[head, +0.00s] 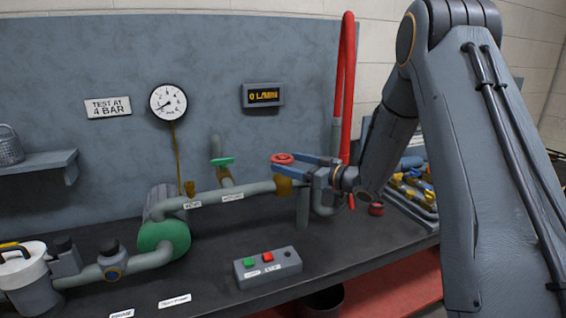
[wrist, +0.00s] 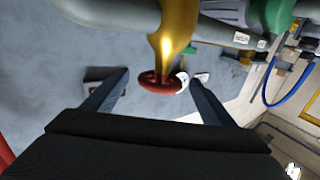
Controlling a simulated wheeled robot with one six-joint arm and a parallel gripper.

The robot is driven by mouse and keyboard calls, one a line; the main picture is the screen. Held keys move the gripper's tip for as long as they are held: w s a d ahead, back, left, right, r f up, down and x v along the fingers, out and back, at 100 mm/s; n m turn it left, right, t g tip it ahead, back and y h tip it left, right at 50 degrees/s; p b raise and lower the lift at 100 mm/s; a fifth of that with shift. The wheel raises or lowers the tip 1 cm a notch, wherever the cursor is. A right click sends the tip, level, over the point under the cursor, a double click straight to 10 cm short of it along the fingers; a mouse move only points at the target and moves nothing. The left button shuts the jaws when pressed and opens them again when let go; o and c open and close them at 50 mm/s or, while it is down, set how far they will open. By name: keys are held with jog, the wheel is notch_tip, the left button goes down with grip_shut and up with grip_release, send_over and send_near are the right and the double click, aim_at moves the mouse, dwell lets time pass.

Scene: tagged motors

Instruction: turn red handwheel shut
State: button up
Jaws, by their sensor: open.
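The red handwheel (head: 283,158) sits on top of a brass valve body (head: 284,186) at the right end of the grey pipe. It also shows in the wrist view (wrist: 159,84), below the shiny brass body (wrist: 174,35) in that picture. My gripper (head: 292,166) is open at the handwheel, with its blue fingers reaching in from the right. In the wrist view my gripper (wrist: 158,85) has one finger on each side of the handwheel, with a visible gap on both sides.
A green handwheel (head: 222,162) stands on the pipe to the left. A gauge (head: 168,102) and a flow display (head: 263,95) hang on the back panel. A red hose (head: 347,80) rises behind my gripper. A push-button box (head: 267,267) lies on the bench in front.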

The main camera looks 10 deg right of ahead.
jog(key=shift+w+a, duration=0.2)
jog(key=shift+a, duration=0.25)
jog(key=p+x, duration=0.2)
jog(key=x, duration=0.4)
jog(key=shift+w+a, duration=0.2)
jog(key=shift+w, duration=0.05)
jog(key=shift+c, duration=0.3)
jog(key=c, duration=1)
